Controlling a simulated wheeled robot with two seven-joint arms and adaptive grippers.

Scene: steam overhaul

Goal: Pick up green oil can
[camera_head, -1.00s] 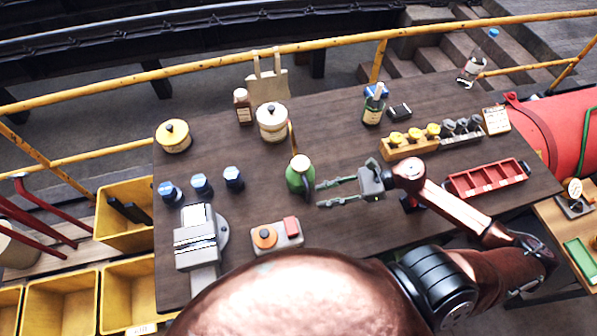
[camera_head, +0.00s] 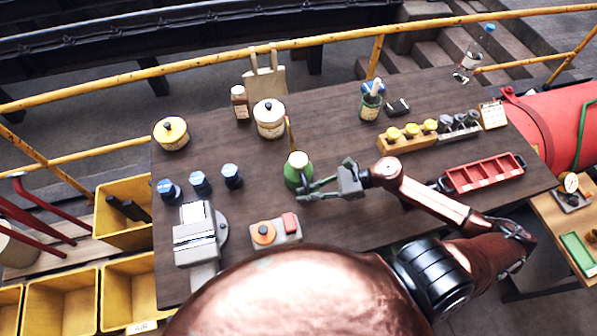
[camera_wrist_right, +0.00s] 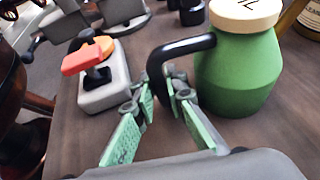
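The green oil can (camera_head: 293,176) stands upright on the dark workbench, left of my right gripper. It has a cream lid, a thin spout and a black handle. It also shows at the upper right of the right wrist view (camera_wrist_right: 238,66). My right gripper (camera_head: 304,189) is at the can's handle, its fingers drawn together. In the right wrist view the fingers (camera_wrist_right: 160,96) close on the black handle (camera_wrist_right: 172,54) from both sides. The can still rests on the bench. My left gripper is not in view.
A button box (camera_head: 275,232) and a vise (camera_head: 196,240) are at the front left. Blue-capped pieces (camera_head: 200,181) stand left of the can. A cream pot (camera_head: 270,122) is behind it. A red tray (camera_head: 483,174) and a wooden rack (camera_head: 408,140) lie right.

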